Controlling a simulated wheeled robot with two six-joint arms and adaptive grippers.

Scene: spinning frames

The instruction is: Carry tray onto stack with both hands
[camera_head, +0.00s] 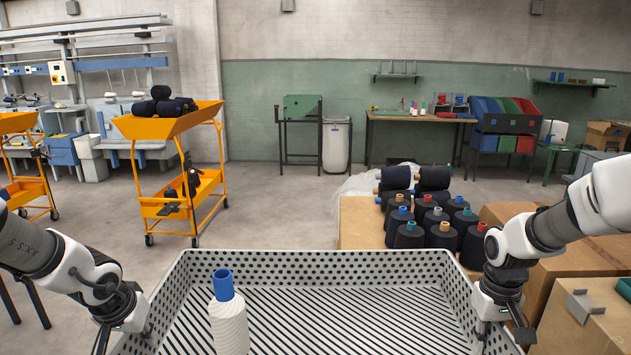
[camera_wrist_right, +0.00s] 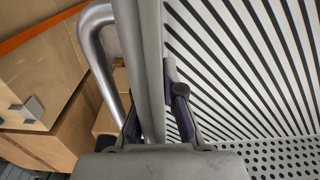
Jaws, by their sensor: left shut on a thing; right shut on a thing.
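A grey tray (camera_head: 340,318) with a dotted wall and striped floor fills the bottom of the head view; its near part is cut off. A white yarn cone (camera_head: 230,322) with a blue tip stands upright in its left part. My left gripper (camera_head: 128,328) is at the tray's left side, its fingers partly hidden. My right gripper (camera_head: 503,312) is at the right side. In the right wrist view, my right gripper (camera_wrist_right: 155,118) is shut on the tray's side (camera_wrist_right: 152,60), a finger on each side of it. I cannot make out a stack of trays.
Dark yarn cones (camera_head: 442,235) stand grouped on a cardboard box beyond the tray. More boxes (camera_head: 575,265) are at the right, close to my right arm. An orange cart (camera_head: 180,125) with dark spools stands at the back left. The floor (camera_head: 290,205) between is clear.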

